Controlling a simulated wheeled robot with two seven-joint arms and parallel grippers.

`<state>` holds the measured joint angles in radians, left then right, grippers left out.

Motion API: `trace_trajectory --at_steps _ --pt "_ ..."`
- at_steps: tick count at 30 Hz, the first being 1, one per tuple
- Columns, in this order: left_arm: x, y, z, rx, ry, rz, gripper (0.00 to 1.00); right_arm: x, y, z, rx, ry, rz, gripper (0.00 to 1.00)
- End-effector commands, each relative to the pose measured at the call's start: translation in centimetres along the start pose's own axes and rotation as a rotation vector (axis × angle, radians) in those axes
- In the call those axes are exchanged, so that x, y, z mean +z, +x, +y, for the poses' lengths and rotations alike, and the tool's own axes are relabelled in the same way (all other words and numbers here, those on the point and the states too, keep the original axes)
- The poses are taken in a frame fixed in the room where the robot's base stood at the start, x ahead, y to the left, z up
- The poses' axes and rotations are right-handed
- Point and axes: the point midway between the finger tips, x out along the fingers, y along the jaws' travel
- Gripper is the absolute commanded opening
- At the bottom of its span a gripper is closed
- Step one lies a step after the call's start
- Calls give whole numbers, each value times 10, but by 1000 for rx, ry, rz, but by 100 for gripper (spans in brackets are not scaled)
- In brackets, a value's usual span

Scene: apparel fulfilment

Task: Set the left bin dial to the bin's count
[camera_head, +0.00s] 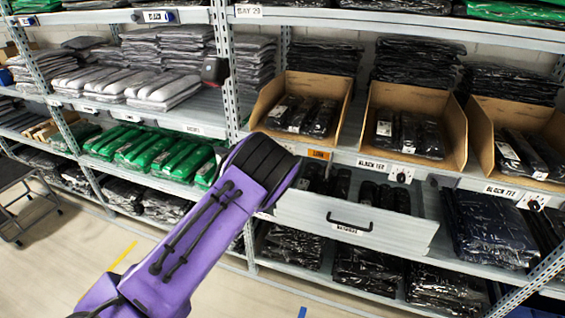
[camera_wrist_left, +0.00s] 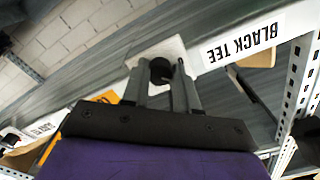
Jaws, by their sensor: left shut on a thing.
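The left bin (camera_head: 301,107) is an open cardboard box holding several black bagged garments. Its dial, a black knob (camera_wrist_left: 160,69) on a white plate (camera_wrist_left: 172,48), shows in the left wrist view on the shelf's front edge. My left gripper (camera_wrist_left: 161,82) is shut on this knob, one finger on each side. In the head view my purple left forearm (camera_head: 207,217) reaches up to the shelf edge under the left bin, and its dark wrist hides the dial and the fingertips. The dial's setting cannot be read. My right gripper is not in view.
Middle and right bins (camera_head: 456,118) (camera_head: 482,130) have their own dials (camera_head: 403,174) (camera_head: 535,202). An orange tag (camera_head: 318,154) sits beside my wrist. Below, a grey drawer (camera_head: 385,228) with a black handle juts out. A shelf post (camera_head: 224,60) stands close on the left.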

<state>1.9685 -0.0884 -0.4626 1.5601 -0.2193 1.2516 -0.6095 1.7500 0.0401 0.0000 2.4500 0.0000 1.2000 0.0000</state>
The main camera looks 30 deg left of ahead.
Motion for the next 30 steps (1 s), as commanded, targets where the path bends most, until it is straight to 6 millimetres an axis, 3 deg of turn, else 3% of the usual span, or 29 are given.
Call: trace_trajectory --at_steps 19,20,21,22,30 --pt "-1 0 0 1 55 1 0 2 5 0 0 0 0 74" --pt "-1 0 0 1 55 1 35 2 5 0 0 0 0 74" --pt "-1 0 0 1 55 1 48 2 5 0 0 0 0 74" --pt "0 0 0 1 55 1 54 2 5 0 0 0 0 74" --pt "0 -1 0 0 55 0 54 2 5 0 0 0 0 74"
